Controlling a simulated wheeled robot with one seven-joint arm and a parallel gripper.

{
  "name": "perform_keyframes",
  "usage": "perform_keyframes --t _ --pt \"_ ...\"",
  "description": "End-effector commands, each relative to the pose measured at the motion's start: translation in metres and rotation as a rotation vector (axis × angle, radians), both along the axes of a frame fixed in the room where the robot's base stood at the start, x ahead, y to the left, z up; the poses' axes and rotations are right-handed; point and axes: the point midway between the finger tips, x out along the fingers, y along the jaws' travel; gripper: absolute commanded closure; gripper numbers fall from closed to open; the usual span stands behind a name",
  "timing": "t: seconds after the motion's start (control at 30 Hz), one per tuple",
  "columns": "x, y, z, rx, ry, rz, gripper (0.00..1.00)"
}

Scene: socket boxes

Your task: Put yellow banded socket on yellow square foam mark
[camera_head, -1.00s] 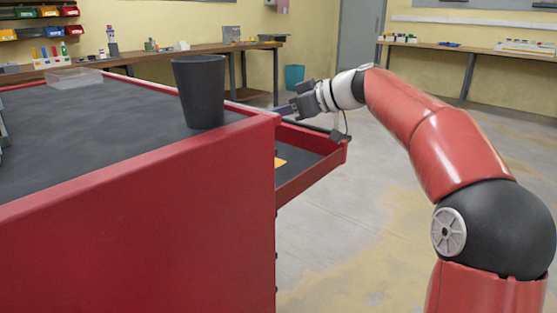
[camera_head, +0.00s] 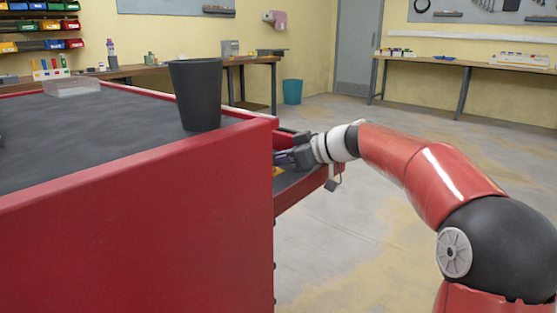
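A red drawer (camera_head: 318,184) stands pulled out from the right side of the red cabinet (camera_head: 140,225). A small patch of yellow (camera_head: 278,171) shows inside it, just below my gripper; it may be the yellow foam mark, but most of it is hidden. My gripper (camera_head: 284,157) is low over the drawer, close to the cabinet's side, pointing left. A dark purplish shape shows at its fingers; I cannot tell whether this is a finger or something held. The yellow banded socket cannot be made out.
A dark cup (camera_head: 196,95) stands on the cabinet's dark top near its right edge. A clear tray (camera_head: 72,87) lies at the top's far side. The cabinet's raised red wall is close left of my gripper. The floor to the right is clear.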

Motion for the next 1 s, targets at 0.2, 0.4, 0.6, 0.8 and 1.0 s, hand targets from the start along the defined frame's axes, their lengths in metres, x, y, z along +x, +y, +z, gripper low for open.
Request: perform_keyframes --t 0.2,0.4,0.6,0.8,1.0 --pt "0.0 0.0 -0.002 0.0 0.0 0.0 0.62" --pt "0.0 0.0 -0.002 0.0 0.0 0.0 0.57" --pt "0.0 0.0 0.003 0.001 0.001 0.001 0.57" --pt "-0.012 -0.029 0.013 0.0 -0.001 -0.005 0.57" --pt "-0.027 -0.067 0.03 0.0 -0.001 -0.004 0.57"
